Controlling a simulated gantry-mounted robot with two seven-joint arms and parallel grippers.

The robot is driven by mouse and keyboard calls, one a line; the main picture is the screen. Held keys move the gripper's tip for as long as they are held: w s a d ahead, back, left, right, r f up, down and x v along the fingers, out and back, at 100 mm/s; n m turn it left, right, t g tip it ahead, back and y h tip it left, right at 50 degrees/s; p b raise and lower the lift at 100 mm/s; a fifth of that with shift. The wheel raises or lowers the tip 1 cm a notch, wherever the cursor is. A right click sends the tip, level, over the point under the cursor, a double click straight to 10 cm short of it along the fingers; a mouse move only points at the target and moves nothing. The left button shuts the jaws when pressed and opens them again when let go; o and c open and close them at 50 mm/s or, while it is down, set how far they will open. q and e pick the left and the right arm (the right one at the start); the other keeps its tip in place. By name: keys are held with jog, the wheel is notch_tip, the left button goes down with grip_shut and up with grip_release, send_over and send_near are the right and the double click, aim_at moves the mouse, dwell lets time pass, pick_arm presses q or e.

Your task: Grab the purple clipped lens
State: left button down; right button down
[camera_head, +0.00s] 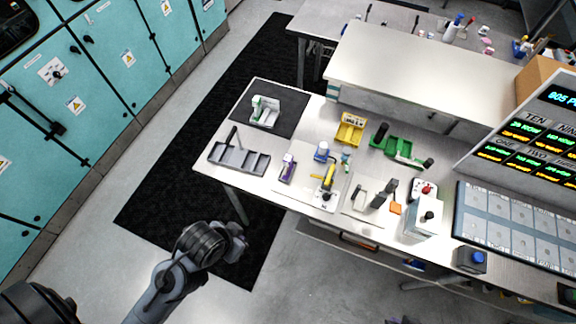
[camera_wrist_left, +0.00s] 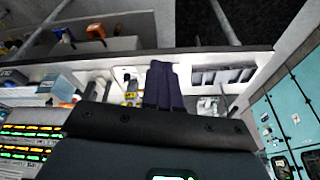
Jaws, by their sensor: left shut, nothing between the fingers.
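A small purple and white piece (camera_head: 288,168), which looks like the purple clipped lens, stands on the table near its front edge, just right of a grey compartment tray (camera_head: 256,162). My left gripper (camera_head: 236,240) is in front of the table, over the floor, well apart from the piece. In the left wrist view its dark fingers (camera_wrist_left: 162,88) are together with nothing between them. That view does not show the purple piece clearly. My right gripper is not in view.
A yellow tool (camera_head: 328,177) and a blue-capped item (camera_head: 322,152) stand right of the purple piece. Behind are a yellow holder (camera_head: 350,130), a green tray (camera_head: 398,148) and a white-green holder (camera_head: 264,111). A white box (camera_head: 424,222) is farther right. Floor before the table is clear.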

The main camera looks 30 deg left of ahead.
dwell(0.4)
pick_arm(q)
jog(key=c, duration=1.1)
grip_release()
